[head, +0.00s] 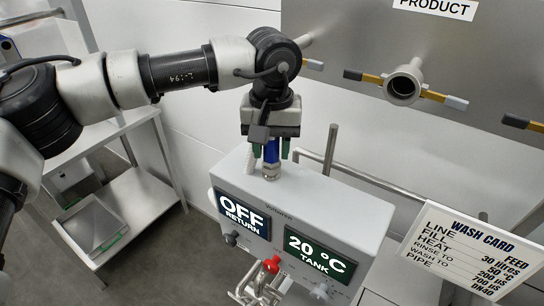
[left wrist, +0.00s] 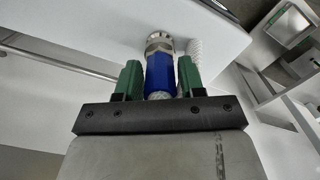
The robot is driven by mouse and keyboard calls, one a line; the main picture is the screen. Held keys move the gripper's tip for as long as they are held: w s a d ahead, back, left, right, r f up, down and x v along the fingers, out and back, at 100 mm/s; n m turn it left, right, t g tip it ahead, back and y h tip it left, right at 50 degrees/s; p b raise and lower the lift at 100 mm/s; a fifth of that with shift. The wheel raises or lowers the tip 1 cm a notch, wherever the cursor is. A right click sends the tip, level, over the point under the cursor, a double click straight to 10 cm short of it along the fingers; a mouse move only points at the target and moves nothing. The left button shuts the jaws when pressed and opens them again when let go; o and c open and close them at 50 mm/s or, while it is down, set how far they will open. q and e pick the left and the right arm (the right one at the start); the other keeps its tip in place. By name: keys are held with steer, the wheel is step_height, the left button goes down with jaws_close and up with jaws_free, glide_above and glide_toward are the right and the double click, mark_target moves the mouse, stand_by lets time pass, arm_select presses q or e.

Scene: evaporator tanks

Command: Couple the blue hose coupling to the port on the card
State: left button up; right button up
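The blue hose coupling (head: 271,152) stands upright with its metal collar on top of the white box unit (head: 330,200); whether it is fixed there I cannot tell. My left gripper (head: 271,156) points down with its green fingers on both sides of the coupling, appearing shut on it. The left wrist view shows the coupling (left wrist: 160,75) between the fingers (left wrist: 159,78), with little or no gap. A pale ribbed hose (left wrist: 196,48) is beside it. The wash card (head: 470,255) reads LINE FEED and PIPE DN40. My right gripper is out of view.
The steel tank marked PRODUCT (head: 435,8) has a round grey port (head: 403,86) between yellow-and-grey handles. The box's displays read OFF RETURN (head: 240,214) and 20 °C TANK (head: 319,255). A red-knobbed fitting (head: 271,265) is in front. A steel shelf (head: 135,195) stands left.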

arm_select(q)
steer(key=c, duration=0.6)
steer(key=shift+r+p, duration=1.4)
steer(key=shift+r, duration=0.9)
steer(key=shift+c, duration=0.2)
